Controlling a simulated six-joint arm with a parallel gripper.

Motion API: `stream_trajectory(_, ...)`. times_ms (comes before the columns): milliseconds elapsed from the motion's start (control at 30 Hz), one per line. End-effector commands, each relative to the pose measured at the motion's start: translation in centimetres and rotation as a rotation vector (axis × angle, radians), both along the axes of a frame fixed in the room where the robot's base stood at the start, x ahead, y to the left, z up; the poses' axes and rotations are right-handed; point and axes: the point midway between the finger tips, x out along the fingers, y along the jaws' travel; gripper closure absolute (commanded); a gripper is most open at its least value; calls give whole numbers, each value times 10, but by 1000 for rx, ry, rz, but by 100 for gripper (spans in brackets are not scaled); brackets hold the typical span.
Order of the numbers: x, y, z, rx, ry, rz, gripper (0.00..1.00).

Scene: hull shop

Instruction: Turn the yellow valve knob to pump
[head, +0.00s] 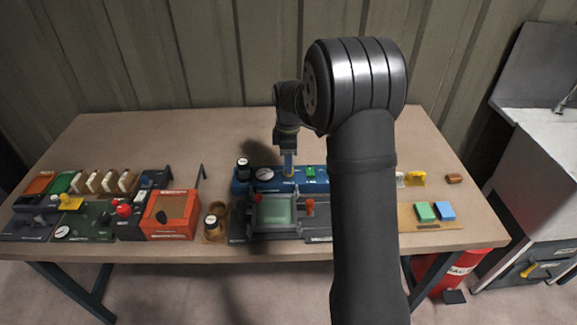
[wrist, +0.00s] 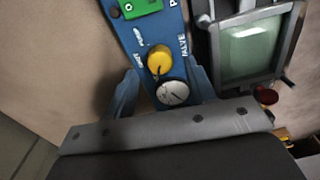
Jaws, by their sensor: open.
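The yellow valve knob (wrist: 160,59) sits on a blue panel (wrist: 143,22) marked VALVE in the wrist view. A dark pointer line on the knob points toward the round gauge (wrist: 173,93) beside it. Small white labels stand by the knob, too blurred to read fully. My gripper (wrist: 163,70) is open, with one finger on each side of the knob and gauge; contact cannot be told. In the head view my gripper (head: 289,160) is over the blue panel (head: 240,187) and mostly hides the knob.
A green switch (wrist: 140,7) is on the same panel. A grey frame with a green window (wrist: 246,52) stands close beside the panel. An orange box (head: 172,212) and several other devices fill the table's left. Blocks (head: 445,210) lie at right. The table's back is clear.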

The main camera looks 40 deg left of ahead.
Motion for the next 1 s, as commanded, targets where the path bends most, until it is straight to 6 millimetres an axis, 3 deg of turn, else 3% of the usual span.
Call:
stream_trajectory(200,0,0,-25,0,0,0,50)
stream_trajectory(567,0,0,-30,0,0,0,50)
stream_trajectory(800,0,0,-30,0,0,0,94)
stream_trajectory(1000,0,0,-30,0,0,-9,94)
